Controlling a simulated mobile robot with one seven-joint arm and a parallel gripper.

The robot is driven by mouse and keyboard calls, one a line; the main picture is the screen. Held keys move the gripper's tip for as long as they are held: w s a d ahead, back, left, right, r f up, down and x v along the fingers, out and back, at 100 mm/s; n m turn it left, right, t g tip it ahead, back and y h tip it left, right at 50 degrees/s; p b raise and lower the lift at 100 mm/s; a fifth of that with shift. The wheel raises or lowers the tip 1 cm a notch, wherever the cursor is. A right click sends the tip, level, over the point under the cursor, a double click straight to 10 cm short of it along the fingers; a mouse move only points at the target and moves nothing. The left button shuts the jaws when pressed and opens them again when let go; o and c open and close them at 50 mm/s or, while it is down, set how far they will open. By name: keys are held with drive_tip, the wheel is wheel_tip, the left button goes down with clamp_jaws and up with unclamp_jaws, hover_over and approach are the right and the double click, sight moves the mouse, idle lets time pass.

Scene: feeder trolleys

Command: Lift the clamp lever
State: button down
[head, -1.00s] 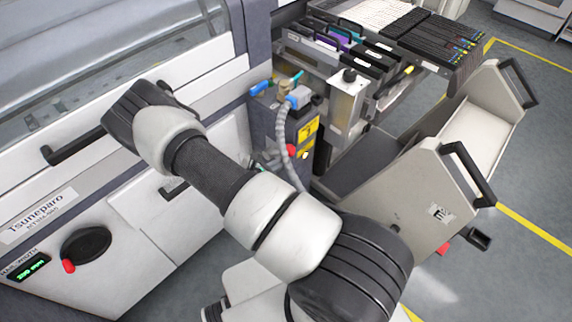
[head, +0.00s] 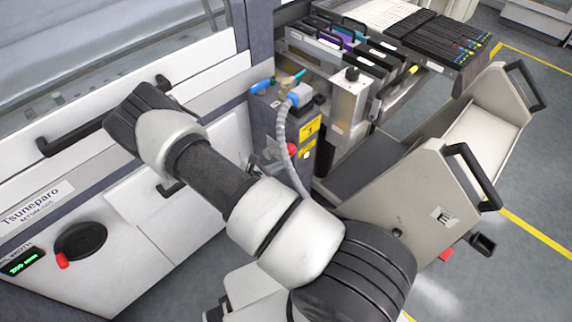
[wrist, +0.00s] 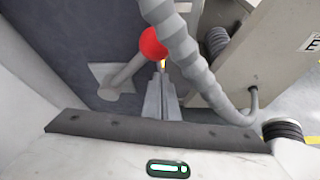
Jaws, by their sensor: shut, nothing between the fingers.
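The clamp lever is a grey rod ending in a red ball knob (wrist: 153,43). In the wrist view its rod slants down left to a pale pivot plate on the dark trolley-side panel. The red knob also shows in the head view (head: 292,149), beside a ribbed grey hose. My gripper (wrist: 161,76) is shut and empty. Its fingertips are just below the knob in the wrist view, to the right of the rod. I cannot tell whether they touch the lever. In the head view my arm mostly hides the gripper.
The ribbed hose (wrist: 185,55) hangs close to the right of the knob and fingers. A pale trolley panel with a black handle (head: 470,177) stands to the right. The white machine front with a black rail handle (head: 85,132) is at the left.

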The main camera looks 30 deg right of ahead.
drive_tip(key=a+f+p+v, duration=0.1)
drive_tip(key=v, duration=0.8)
drive_tip(key=shift+w+a+f, duration=0.1)
drive_tip(key=shift+w+a, duration=0.05)
